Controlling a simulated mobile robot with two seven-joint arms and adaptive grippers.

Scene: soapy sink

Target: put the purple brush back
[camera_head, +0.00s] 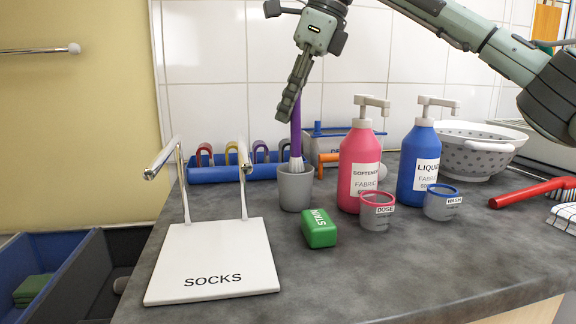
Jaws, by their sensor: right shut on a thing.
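The purple brush (296,130) is upright, with its handle at the top and its pale bristles at the bottom. My right gripper (289,104) is shut on the upper part of its handle. The bristles are at the mouth of a grey cup (294,192) on the counter, and their lower tip overlaps the rim. I cannot tell how far inside they reach. My left gripper is not in view.
A green block (319,229) sits in front of the cup. A pink softener bottle (359,165), a blue liquid bottle (418,165) and two small dosing cups stand to the right. A blue rack (225,174) is behind; the white SOCKS stand (212,255) is left.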

